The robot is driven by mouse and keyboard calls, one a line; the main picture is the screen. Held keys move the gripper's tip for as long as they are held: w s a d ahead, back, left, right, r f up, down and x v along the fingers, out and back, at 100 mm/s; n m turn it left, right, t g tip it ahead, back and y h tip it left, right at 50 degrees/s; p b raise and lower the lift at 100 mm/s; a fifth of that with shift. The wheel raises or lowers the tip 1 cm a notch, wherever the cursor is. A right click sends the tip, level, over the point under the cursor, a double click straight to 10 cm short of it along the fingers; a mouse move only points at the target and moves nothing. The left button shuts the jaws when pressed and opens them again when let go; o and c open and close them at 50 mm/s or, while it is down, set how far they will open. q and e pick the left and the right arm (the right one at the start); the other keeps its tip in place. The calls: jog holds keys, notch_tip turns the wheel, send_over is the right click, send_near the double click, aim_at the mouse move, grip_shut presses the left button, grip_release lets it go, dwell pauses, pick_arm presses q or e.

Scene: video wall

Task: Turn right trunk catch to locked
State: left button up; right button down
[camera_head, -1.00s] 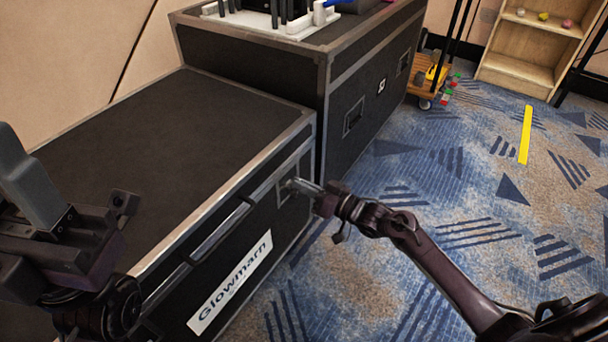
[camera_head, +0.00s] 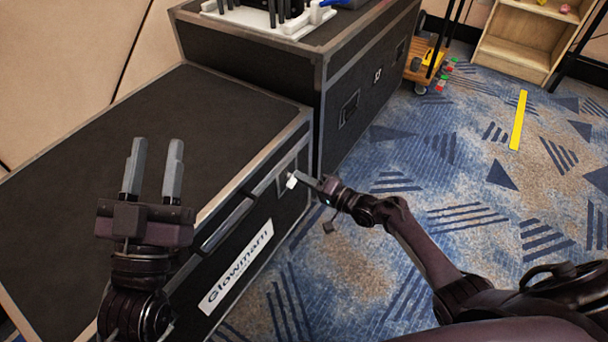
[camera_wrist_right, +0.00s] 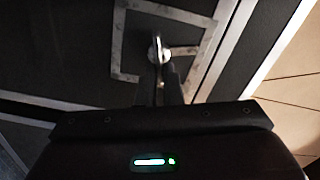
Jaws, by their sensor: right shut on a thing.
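The black trunk (camera_head: 150,125) with metal edging and a white "Glowmarn" label (camera_head: 236,266) stands at the left. The right trunk catch sits in a recessed metal plate (camera_head: 286,172) on the trunk's front, near its right end. My right gripper (camera_head: 299,178) is at this catch. In the right wrist view the fingers (camera_wrist_right: 160,75) are shut on the small shiny catch (camera_wrist_right: 159,50) in its square plate. The fingers partly hide it, and I cannot tell its exact turn. My left gripper (camera_head: 152,170) is open and empty, fingers up, in front of the trunk lid.
A taller black case (camera_head: 345,75) with a white tray (camera_head: 265,20) on top stands behind, against the trunk's right end. A wooden shelf (camera_head: 515,45) and an orange cart (camera_head: 424,65) are at the far right. Patterned carpet (camera_head: 450,170) is open at right.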

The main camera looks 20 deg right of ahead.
pick_arm(q)
notch_tip(320, 180, down, 10)
jog(key=w+d+g+y, duration=0.1)
jog(key=g, duration=0.4)
jog(key=shift+r+y+p, duration=0.2)
jog(key=shift+y+p, duration=0.2)
jog(key=shift+p, duration=0.05)
pick_arm(e)
jog(key=shift+w+d+f+m, duration=0.1)
jog(key=shift+f+m, duration=0.05)
jog(key=shift+m, duration=1.75)
pick_arm(q)
jog(key=shift+w+d, duration=0.1)
pick_arm(e)
jog(key=c, duration=1.6)
grip_release()
